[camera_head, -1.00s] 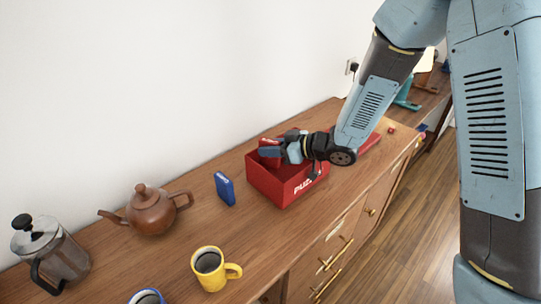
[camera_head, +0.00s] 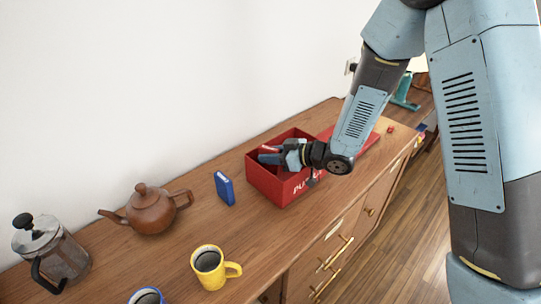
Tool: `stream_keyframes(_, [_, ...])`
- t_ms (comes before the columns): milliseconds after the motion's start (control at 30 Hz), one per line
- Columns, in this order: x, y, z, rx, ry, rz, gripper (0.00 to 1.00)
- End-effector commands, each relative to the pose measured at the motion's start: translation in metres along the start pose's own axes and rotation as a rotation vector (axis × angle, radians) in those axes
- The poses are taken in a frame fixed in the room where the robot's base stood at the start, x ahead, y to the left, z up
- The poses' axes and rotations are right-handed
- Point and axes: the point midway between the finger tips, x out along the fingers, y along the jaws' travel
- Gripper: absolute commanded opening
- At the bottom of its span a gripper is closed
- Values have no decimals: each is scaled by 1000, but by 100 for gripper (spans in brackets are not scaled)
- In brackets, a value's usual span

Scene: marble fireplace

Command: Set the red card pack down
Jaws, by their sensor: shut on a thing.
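The red card pack (camera_head: 268,149) is held in my gripper (camera_head: 270,155), inside the open red puzzle box (camera_head: 286,193). Only a small red and white part of the pack shows beside the fingers. My gripper reaches in from the right, over the box's right wall, with its fingers below the rim. I cannot tell whether the pack touches the box floor.
A brown teapot (camera_head: 150,209), a French press (camera_head: 52,255), a yellow mug (camera_head: 208,268) and a blue-rimmed mug (camera_head: 146,297) stand further left. A red lid (camera_head: 358,145) lies right of the box.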

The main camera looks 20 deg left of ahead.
Motion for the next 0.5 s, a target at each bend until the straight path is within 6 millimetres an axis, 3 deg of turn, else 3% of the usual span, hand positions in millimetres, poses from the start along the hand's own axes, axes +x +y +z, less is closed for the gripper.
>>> stream_keyframes(33, [1, -5, 13, 11, -24, -7, 0])
stream_keyframes(67, [1, -5, 13, 11, -25, -8, 0])
stream_keyframes(100, [1, -6, 14, 11, -26, -8, 28])
stream_keyframes(367, [0, -6, 15, 11, -29, -9, 53])
stream_keyframes(500, [0, -6, 15, 10, -29, -9, 53])
